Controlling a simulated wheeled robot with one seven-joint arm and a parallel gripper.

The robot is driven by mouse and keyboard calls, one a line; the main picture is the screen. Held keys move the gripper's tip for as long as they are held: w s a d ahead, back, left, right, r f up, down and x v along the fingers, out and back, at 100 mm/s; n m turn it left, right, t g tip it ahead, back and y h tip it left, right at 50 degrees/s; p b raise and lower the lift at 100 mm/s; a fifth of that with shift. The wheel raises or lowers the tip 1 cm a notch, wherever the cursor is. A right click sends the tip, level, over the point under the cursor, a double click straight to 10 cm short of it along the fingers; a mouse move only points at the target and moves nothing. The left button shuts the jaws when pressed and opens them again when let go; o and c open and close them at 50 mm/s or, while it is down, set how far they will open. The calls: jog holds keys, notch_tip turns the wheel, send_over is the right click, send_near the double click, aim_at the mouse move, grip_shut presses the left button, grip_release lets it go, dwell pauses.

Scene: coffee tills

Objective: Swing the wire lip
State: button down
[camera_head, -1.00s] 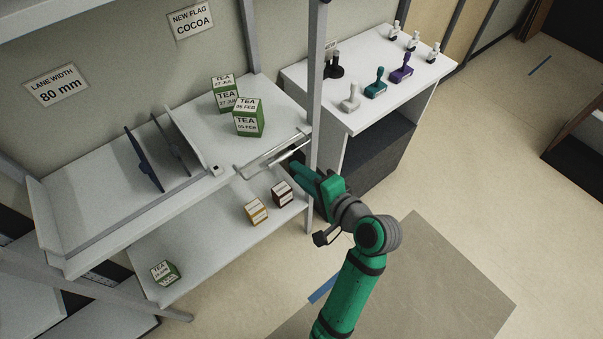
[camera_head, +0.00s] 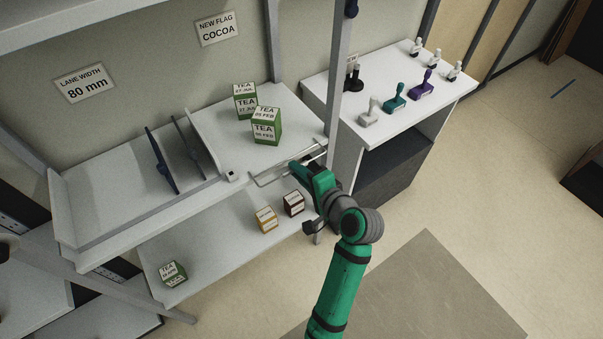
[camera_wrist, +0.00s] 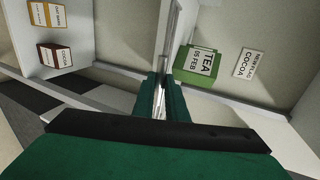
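The wire lip (camera_head: 272,183) is a thin pale wire frame at the front edge of the upper shelf (camera_head: 206,112), on its right part. My gripper (camera_head: 295,168) is at the right part of the wire, in front of the shelf, and covers some of it. In the wrist view my two green fingers (camera_wrist: 163,92) are close together, with a thin light strip between them. I cannot tell whether they press on the wire or only stand around it.
Green tea boxes (camera_head: 266,127) stand on the upper shelf behind the wire. A grey post (camera_head: 336,75) rises just right of my gripper. A yellow box (camera_head: 266,220) and a brown box (camera_head: 293,203) stand on the lower shelf. Stamps stand on the right counter (camera_head: 430,108).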

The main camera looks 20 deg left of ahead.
jog(key=shift+w+r, duration=0.1)
jog(key=shift+r, duration=0.75)
jog(key=shift+w+a+r, duration=0.25)
jog(key=shift+a+r, duration=0.1)
jog(key=shift+r, duration=0.4)
jog(key=shift+d, duration=0.15)
jog(key=shift+w+a+r, duration=0.15)
jog(key=shift+a+r, duration=0.05)
jog(key=shift+r, duration=0.1)
jog(key=shift+w+a+r, duration=0.2)
jog(key=shift+a+r, duration=0.05)
jog(key=shift+r, duration=0.1)
jog(key=shift+s+a, duration=0.1)
jog(key=shift+a, duration=0.1)
